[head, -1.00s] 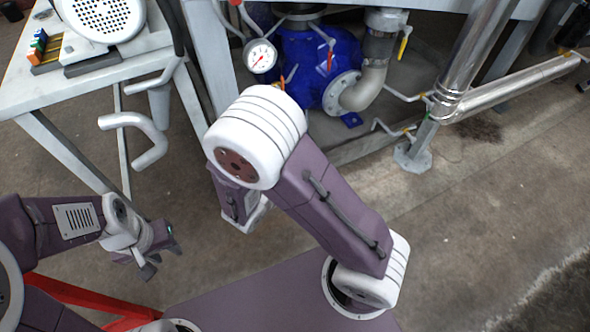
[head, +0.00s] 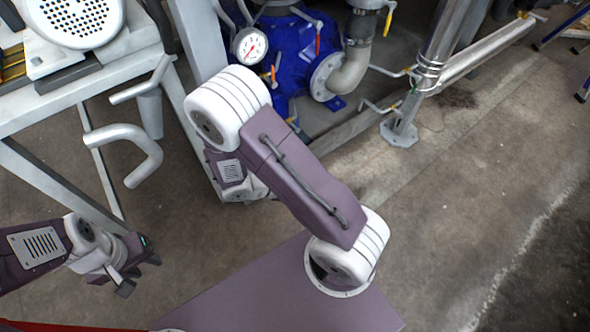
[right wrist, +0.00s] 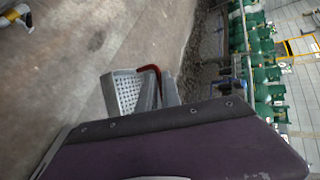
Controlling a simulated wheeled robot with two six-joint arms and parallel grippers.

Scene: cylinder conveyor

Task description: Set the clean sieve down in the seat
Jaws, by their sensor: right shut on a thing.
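The clean sieve appears to be the grey perforated piece (right wrist: 123,93) with a bent red rod at its top, in the right wrist view. My right gripper (right wrist: 157,92) is shut on it and holds it clear of the floor. The right gripper and sieve are hidden in the head view, where only my right arm's upper links show. My left gripper (head: 138,272) is at the lower left of the head view, over bare floor, its fingers apart and nothing between them. I cannot make out the seat in either view.
A blue pump or valve body (head: 285,55) with a gauge (head: 250,44) and pipes stands at the top middle. A pale bench (head: 70,85) with a perforated round cover (head: 75,15) is at the upper left. Concrete floor (head: 480,190) is clear to the right. Green machinery (right wrist: 262,60) stands far off.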

